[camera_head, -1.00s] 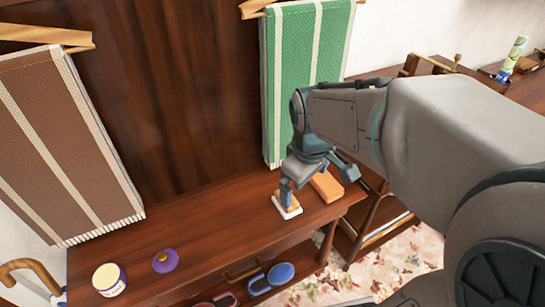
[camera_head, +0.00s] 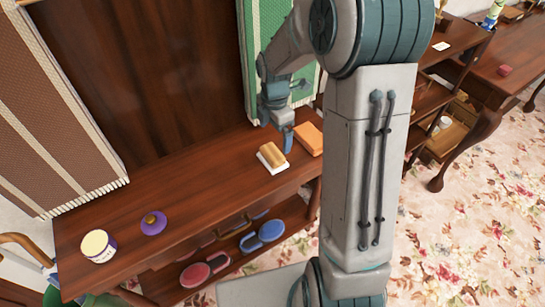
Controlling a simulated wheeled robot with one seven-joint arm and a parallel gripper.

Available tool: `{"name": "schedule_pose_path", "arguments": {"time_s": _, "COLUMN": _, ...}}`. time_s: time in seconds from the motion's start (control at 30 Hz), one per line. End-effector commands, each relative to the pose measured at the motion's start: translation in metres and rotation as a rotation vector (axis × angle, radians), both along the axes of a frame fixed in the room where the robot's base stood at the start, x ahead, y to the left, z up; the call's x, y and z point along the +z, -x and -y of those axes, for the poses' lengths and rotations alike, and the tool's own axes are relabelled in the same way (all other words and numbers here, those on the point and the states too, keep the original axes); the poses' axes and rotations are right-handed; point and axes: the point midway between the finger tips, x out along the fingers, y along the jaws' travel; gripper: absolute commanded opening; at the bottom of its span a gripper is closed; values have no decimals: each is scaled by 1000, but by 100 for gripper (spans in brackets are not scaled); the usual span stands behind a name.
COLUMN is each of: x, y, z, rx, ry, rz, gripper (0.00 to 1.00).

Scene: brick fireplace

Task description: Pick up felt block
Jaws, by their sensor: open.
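A small block with a tan wooden top and a white base (camera_head: 272,158), which looks like the felt block, lies on the dark wooden table (camera_head: 200,180) near its right end. My gripper (camera_head: 277,138) is open, with its wrist above and behind the block. One blue-grey finger points down close to the block's right end. Whether it touches the block is unclear. The other finger is hard to make out. Nothing shows between the jaws.
An orange block (camera_head: 309,139) lies just right of the tan one. A purple round thing (camera_head: 153,223) and a white-topped tub (camera_head: 98,246) stand at the table's left. Brushes (camera_head: 263,235) sit on the lower shelf. A green striped hanging (camera_head: 262,60) is behind my gripper.

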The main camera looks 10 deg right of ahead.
Motion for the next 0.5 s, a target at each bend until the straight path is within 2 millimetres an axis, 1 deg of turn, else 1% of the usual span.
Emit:
{"name": "schedule_pose_path", "arguments": {"time_s": 0.03, "x": -11, "y": 1, "z": 0, "rx": 1, "ry": 0, "rz": -5, "gripper": 100}}
{"name": "schedule_pose_path", "arguments": {"time_s": 0.1, "x": -22, "y": 1, "z": -1, "rx": 0, "ry": -1, "rz": -4, "gripper": 100}}
{"name": "schedule_pose_path", "arguments": {"time_s": 0.2, "x": -33, "y": 1, "z": -1, "rx": -1, "ry": 0, "rz": -2, "gripper": 100}}
{"name": "schedule_pose_path", "arguments": {"time_s": 0.37, "x": -42, "y": 1, "z": -1, "rx": -1, "ry": 0, "rz": -2, "gripper": 100}}
{"name": "schedule_pose_path", "arguments": {"time_s": 0.5, "x": -62, "y": 0, "z": -5, "rx": -1, "ry": -1, "rz": -3, "gripper": 100}}
